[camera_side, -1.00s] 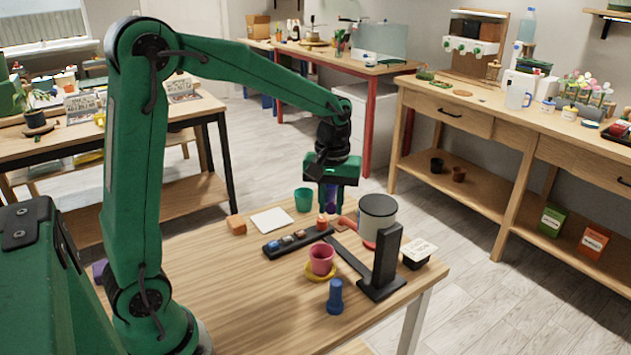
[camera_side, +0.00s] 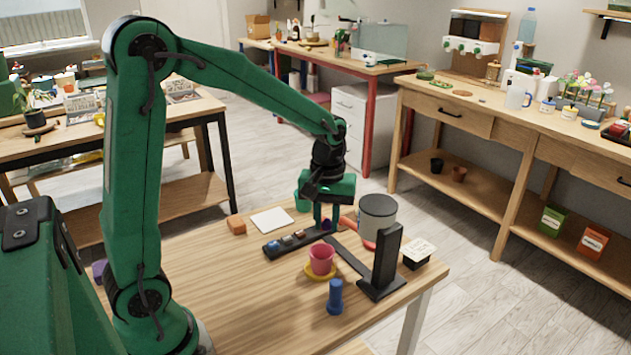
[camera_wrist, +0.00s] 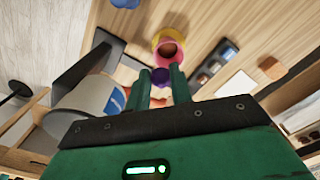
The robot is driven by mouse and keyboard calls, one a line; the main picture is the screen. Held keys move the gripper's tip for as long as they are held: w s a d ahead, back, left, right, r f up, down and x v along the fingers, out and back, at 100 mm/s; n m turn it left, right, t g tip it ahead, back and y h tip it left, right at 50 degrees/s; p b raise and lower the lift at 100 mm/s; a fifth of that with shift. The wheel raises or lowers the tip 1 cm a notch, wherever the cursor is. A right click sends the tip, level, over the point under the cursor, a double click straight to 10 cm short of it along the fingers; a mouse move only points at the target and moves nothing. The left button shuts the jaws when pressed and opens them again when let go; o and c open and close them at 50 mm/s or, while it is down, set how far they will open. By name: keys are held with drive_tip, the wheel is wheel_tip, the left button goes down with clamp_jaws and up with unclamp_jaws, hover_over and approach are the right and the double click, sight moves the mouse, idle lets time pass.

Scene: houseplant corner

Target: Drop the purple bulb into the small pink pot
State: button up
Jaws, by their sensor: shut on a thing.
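My gripper (camera_side: 326,217) is shut on the purple bulb (camera_side: 326,225) and holds it above the table, just behind the pink pot in the side view. In the wrist view the bulb (camera_wrist: 161,76) sits between the two fingertips (camera_wrist: 161,80). The small pink pot (camera_side: 321,260) stands upright on a yellow saucer (camera_side: 308,271). Much of the bulb is hidden by the fingers in the side view.
A black tray (camera_side: 272,251) with several small things lies left of the pot. A blue peg (camera_side: 335,297) stands in front. A black upright stand (camera_side: 385,262) and a grey can (camera_side: 378,211) are to the right. The front left tabletop is clear.

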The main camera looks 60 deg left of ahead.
drive_tip(key=shift+f, duration=1.4)
drive_tip(key=o, duration=1)
drive_tip(key=shift+r, duration=0.15)
drive_tip(key=shift+r, duration=3.75)
drive_tip(key=shift+r, duration=0.1)
